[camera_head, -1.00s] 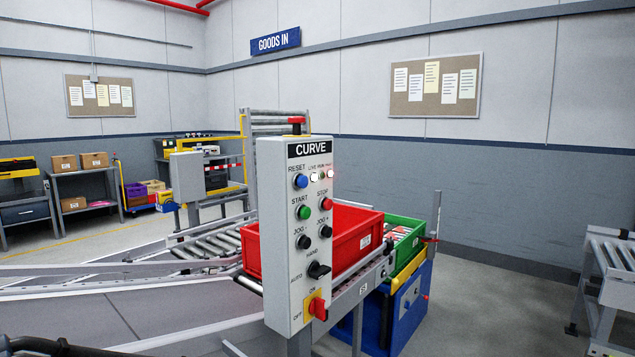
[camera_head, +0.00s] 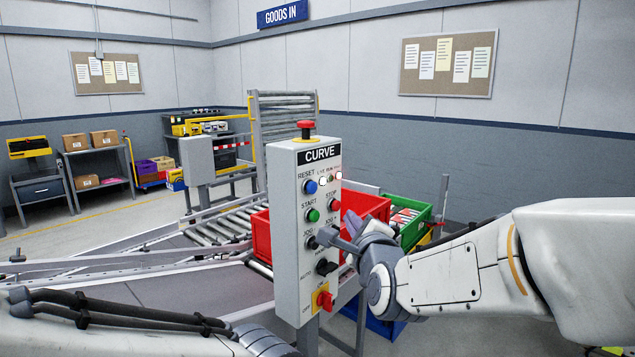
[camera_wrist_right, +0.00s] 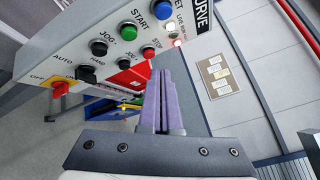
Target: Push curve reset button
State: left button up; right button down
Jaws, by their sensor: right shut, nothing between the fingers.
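The grey control box labelled CURVE (camera_head: 290,237) stands in the middle of the head view. Its blue RESET button (camera_head: 310,187) is at the upper left of the panel, above the green START button (camera_head: 313,215). In the right wrist view the blue button (camera_wrist_right: 175,4) is cut by the top edge. My right gripper (camera_head: 349,221) is in front of the panel's right side, below the red STOP button (camera_head: 334,205). Its purple fingers (camera_wrist_right: 168,90) are closed together and empty. They cover part of the lower buttons in the head view. My left gripper is not in view.
A red emergency knob (camera_head: 306,128) tops the box. A red rotary switch (camera_head: 325,300) is at its bottom. A grey conveyor belt (camera_head: 190,290) runs left of the box.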

aim_at(312, 188)
jog(key=d+r+m, duration=0.1)
jog(key=w+d+r+m+t+h, duration=0.1)
jog(key=r, duration=0.1)
jog(key=shift+w+r+m+t, duration=0.1)
jog(key=shift+w+m+t, duration=0.05)
jog(key=shift+m+t, duration=0.2)
jog(key=shift+a, duration=0.15)
jog(key=w+a+p, duration=0.3)
jog(key=w+a, duration=0.2)
jog(key=a, duration=0.2)
jog(key=shift+p, duration=0.35)
jog(key=shift+w, duration=0.1)
dwell(1.5)
